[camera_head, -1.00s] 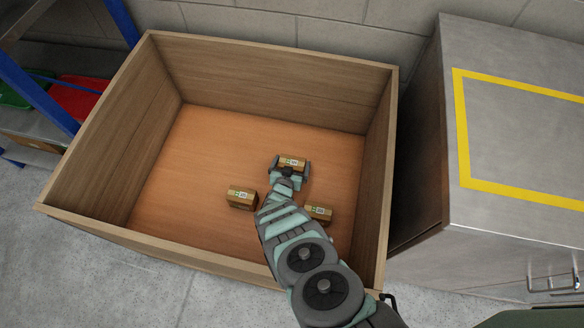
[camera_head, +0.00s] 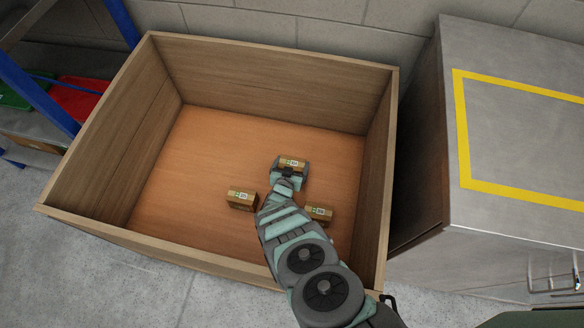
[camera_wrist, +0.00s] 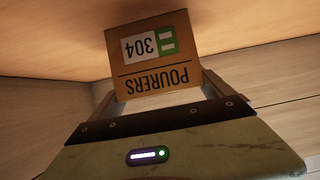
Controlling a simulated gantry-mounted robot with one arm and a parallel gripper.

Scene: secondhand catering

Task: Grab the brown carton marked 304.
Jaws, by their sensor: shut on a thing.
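The brown carton marked 304 (camera_head: 292,163) is between the fingers of my gripper (camera_head: 291,168) inside the wooden bin (camera_head: 100,239). In the wrist view the carton (camera_wrist: 155,54) shows its label upside down, with "304", a green patch and the word "POURERS". My gripper (camera_wrist: 158,92) is shut on it, with a finger at either side. In the head view it is hard to tell whether the carton touches the bin floor.
Two similar brown cartons lie on the bin floor, one to the left (camera_head: 242,199) and one to the right (camera_head: 319,212) of my arm. The bin's left floor is clear. A metal cabinet (camera_head: 520,130) with a yellow outline stands to the right.

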